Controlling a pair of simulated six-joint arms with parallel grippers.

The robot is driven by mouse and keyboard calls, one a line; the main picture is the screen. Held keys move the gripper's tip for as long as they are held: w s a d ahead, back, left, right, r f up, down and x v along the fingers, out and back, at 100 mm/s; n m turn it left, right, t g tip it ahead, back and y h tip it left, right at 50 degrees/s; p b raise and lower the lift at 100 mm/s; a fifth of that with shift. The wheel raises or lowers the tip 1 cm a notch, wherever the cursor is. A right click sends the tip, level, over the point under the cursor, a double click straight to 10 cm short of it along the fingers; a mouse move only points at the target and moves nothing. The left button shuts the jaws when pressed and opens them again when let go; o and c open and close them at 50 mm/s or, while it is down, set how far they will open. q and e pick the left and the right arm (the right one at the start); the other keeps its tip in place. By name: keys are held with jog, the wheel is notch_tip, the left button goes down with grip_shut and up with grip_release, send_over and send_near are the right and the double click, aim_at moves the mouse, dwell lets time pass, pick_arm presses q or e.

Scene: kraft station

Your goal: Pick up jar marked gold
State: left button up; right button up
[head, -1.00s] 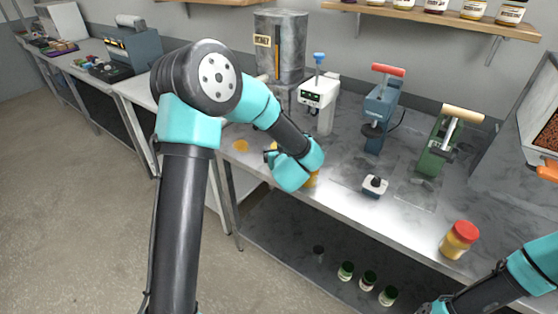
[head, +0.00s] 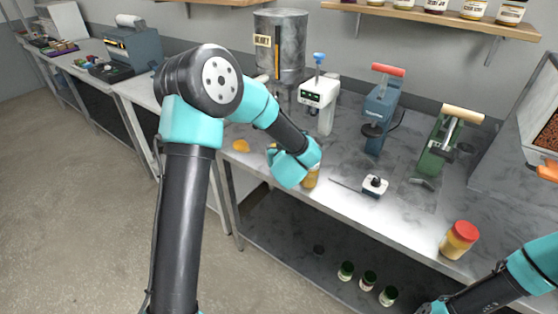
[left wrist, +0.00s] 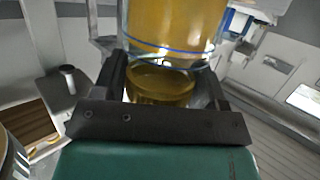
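A jar with golden contents (left wrist: 175,25) fills the top middle of the left wrist view, with an amber lower part between the fingers. A sliver of an amber jar (head: 311,178) shows on the bench in the head view, mostly hidden behind my left wrist. No gold marking is readable. My left gripper (left wrist: 165,85) has one dark finger on each side of the jar; whether they press on it is unclear. Another yellow jar with a red lid (head: 459,241) stands at the bench's right front. My right arm enters at lower right; its fingers are not visible.
An orange disc (head: 240,146) lies on the bench left of my left wrist. A white device (head: 319,104), a blue press (head: 380,110), a green press (head: 440,146) and a small black-and-white item (head: 374,186) stand rightward.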

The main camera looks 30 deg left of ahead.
pick_arm(q)
jog(key=c, duration=0.6)
jog(key=shift+c, duration=0.2)
jog(key=shift+r, duration=0.35)
jog(key=c, duration=0.4)
notch_tip(320, 180, up, 3)
jog(key=shift+f, duration=0.2)
jog(key=shift+s+d+r, duration=0.15)
jog(key=shift+s+r, duration=0.05)
jog(key=shift+s, duration=0.05)
jog(key=s+d, duration=0.2)
jog(key=s, duration=0.2)
jog(key=s+d+r, duration=0.1)
jog(key=s+d, duration=0.1)
jog(key=s, duration=0.3)
jog(key=s+d, duration=0.3)
jog(key=s, duration=0.1)
jog(key=shift+s+r, duration=0.15)
jog(key=shift+s, duration=0.2)
